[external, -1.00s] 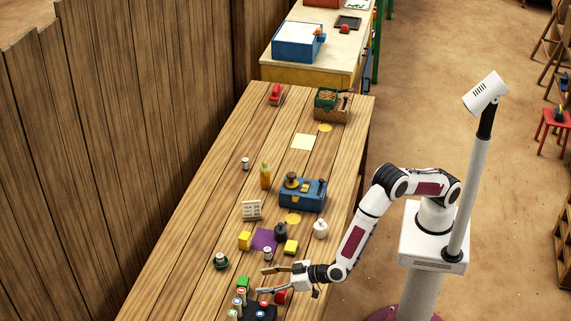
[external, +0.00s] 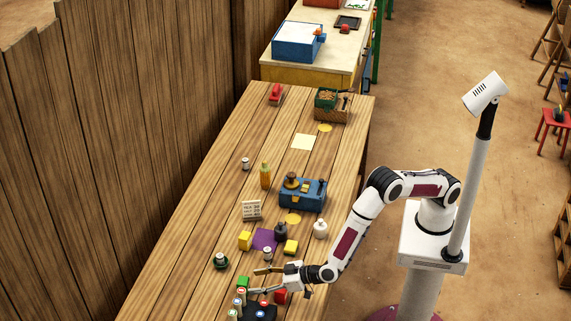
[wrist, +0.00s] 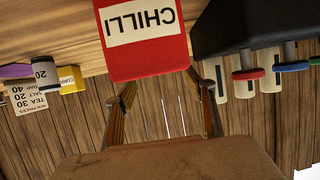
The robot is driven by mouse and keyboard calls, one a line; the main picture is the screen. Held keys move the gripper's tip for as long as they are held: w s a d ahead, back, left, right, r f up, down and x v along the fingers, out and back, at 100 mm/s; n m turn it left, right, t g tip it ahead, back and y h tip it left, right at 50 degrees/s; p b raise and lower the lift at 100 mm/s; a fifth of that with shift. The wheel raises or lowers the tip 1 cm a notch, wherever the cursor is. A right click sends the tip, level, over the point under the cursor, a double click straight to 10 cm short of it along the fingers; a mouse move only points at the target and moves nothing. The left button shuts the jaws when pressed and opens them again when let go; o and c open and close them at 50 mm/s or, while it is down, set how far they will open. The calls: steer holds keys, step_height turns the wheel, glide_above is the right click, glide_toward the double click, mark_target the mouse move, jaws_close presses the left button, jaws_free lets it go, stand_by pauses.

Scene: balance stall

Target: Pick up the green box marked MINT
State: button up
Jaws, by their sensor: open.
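The green box (external: 243,283) stands near the front end of the wooden table in the external view; its marking is too small to read there. My gripper (external: 256,281) is open, with its fingers pointing left at the green box, close to it; I cannot tell whether they touch. A red box marked CHILLI (wrist: 143,38) fills the middle of the upside-down wrist view, at my fingertips (wrist: 163,88). The red box (external: 281,296) is beside my wrist in the external view. I cannot see the green box in the wrist view.
A weight marked 20 (wrist: 44,73), a yellow box (wrist: 70,79) and a price sign (wrist: 28,98) stand on the other side. A blue balance (external: 303,194) stands farther up the table.

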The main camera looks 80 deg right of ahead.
mark_target(248, 281)
steer(key=shift+w+d+f, duration=0.15)
steer(key=shift+w+f, duration=0.1)
steer(key=shift+w, duration=0.4)
steer(key=shift+w+d+f, duration=0.1)
steer(key=shift+w+f, duration=0.1)
steer(key=shift+w, duration=0.4)
steer(key=shift+x, duration=1.15)
steer(key=c, duration=1.2)
